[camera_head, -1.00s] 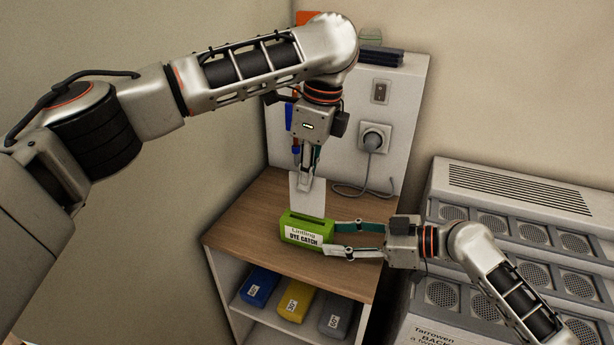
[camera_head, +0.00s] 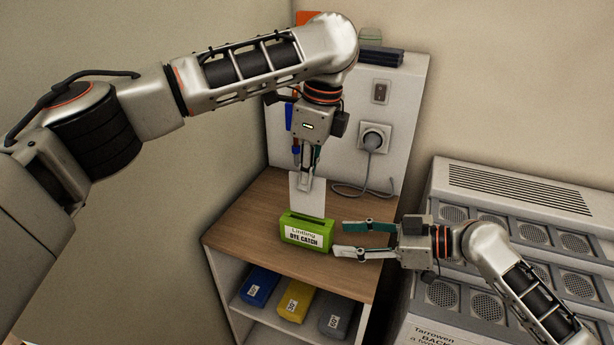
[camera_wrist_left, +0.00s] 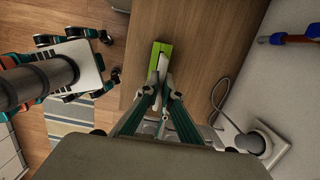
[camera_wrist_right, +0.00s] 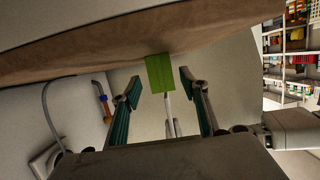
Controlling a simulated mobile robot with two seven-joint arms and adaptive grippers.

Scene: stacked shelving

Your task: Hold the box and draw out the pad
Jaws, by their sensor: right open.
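The green box (camera_head: 305,232), with a white label, stands on the wooden shelf top. The white pad (camera_head: 308,198) stands upright directly above and behind the box's top slot; whether its lower edge is inside the slot I cannot tell. My left gripper (camera_head: 304,184) points down and is shut on the pad's upper part. In the left wrist view its fingers meet at the pad, with the green box (camera_wrist_left: 155,62) beyond. My right gripper (camera_head: 340,237) is open and empty, just right of the box, not touching it. The box also shows between its fingers in the right wrist view (camera_wrist_right: 159,72).
Blue (camera_head: 259,287), yellow (camera_head: 295,301) and grey (camera_head: 334,316) boxes lie on the lower shelf. A plugged socket (camera_head: 374,137) and cable are on the back panel. A grey perforated unit (camera_head: 515,190) stands at the right. The wooden top is clear left of the box.

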